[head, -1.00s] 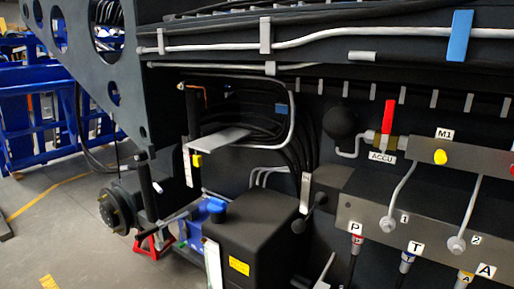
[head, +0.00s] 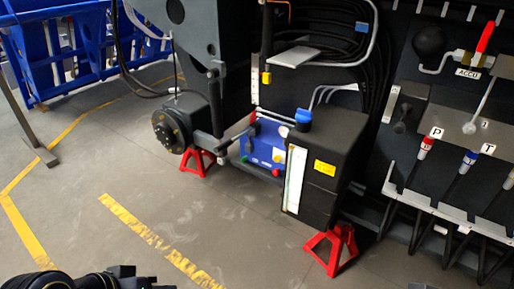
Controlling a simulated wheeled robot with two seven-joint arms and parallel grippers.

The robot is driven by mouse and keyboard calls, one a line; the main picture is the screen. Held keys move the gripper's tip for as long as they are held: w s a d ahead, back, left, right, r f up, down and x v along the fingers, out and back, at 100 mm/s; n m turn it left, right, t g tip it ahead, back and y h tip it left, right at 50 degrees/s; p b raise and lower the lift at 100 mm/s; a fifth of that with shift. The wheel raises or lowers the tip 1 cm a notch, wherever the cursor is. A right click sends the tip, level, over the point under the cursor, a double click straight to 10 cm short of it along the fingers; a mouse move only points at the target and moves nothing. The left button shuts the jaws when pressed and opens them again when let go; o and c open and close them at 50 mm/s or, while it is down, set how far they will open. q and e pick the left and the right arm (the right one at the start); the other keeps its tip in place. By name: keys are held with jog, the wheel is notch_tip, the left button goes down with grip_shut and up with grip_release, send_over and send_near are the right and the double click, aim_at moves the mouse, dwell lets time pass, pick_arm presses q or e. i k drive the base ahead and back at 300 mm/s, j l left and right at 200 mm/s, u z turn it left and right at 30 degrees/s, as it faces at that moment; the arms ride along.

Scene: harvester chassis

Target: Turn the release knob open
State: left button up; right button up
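No part is plainly marked as the release knob, and I cannot tell which knob it is. A blue unit (head: 265,143) with small coloured knobs, too small to read, sits low between the axle and a black tank (head: 329,165). The tank has a blue cap (head: 303,117) on top. A red-handled valve (head: 485,38) stands above the ACCU label at the upper right, its handle tilted. Black parts of my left arm (head: 85,279) show at the bottom left edge; no fingertips can be made out. My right gripper is not in view.
Red jack stands (head: 331,250) stand under the chassis, one more near the wheel hub (head: 172,131). Hoses hang from the manifold (head: 455,128) at right. A blue rack (head: 65,50) stands at the back left. The grey floor (head: 110,170) in front is open.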

aim_at(275, 172)
jog(key=i+j+z, duration=0.1)
jog(key=i+j, duration=0.2)
jog(key=i+j+z, duration=0.1)
jog(key=i+j, duration=0.2)
jog(key=j, duration=0.15)
jog(key=i+j+z, duration=0.1)
jog(key=i+j, duration=0.2)
jog(key=i+j+z, duration=0.1)
jog(key=i+j, duration=0.15)
jog(key=j, duration=0.3)
jog(key=i+j, duration=0.25)
jog(key=j, duration=0.2)
jog(key=z, duration=0.05)
